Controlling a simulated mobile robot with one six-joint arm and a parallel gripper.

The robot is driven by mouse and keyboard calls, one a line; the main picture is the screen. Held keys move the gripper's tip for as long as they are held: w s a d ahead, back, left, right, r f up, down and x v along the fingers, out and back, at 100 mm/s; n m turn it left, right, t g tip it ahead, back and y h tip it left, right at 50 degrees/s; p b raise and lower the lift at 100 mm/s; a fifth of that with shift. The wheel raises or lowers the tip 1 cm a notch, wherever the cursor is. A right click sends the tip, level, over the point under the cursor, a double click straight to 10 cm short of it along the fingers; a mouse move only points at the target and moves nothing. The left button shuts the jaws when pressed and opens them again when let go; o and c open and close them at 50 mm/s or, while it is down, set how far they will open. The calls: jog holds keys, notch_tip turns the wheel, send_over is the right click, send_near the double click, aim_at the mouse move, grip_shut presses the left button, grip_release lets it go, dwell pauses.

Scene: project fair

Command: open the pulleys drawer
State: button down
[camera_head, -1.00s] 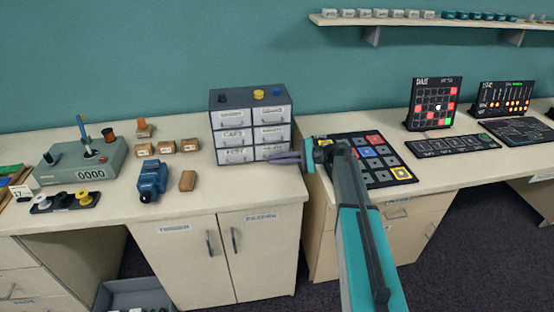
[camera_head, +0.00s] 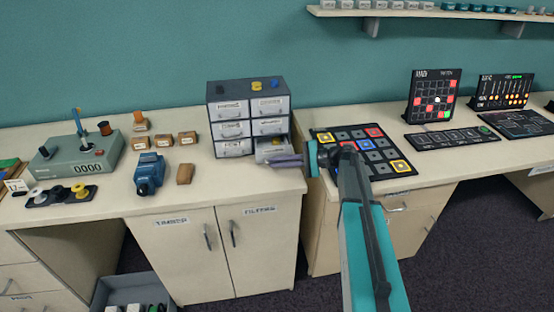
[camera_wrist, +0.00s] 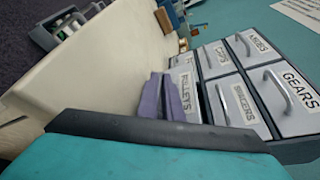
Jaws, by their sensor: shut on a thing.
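The small drawer cabinet (camera_head: 244,94) stands on the left bench with a grid of labelled drawers. Its bottom right drawer, the pulleys drawer (camera_head: 268,147), sticks out of the cabinet front, and a yellowish thing shows inside. The wrist view shows its PULLEYS label (camera_wrist: 184,92). My gripper (camera_head: 272,162) comes from the right with lavender fingers at this drawer's front. In the wrist view the gripper (camera_wrist: 165,80) is shut at the drawer front, on the drawer's handle, which the fingers hide. The other drawers look shut.
Small coloured pieces (camera_head: 257,86) lie on the cabinet top. A blue tool (camera_head: 149,177) and a brown block (camera_head: 185,173) lie to the left. A dark button board (camera_head: 335,138) lies close right of my gripper. The bench in front of the cabinet is clear.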

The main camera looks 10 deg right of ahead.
aim_at(282, 179)
jog(key=shift+s+b, duration=0.5)
jog(key=shift+s, duration=2.25)
jog(key=c, duration=2.2)
grip_release()
jog(key=shift+d, duration=0.15)
jog(key=b+v, duration=0.3)
jog(key=v, duration=1)
jog(key=shift+d, duration=0.3)
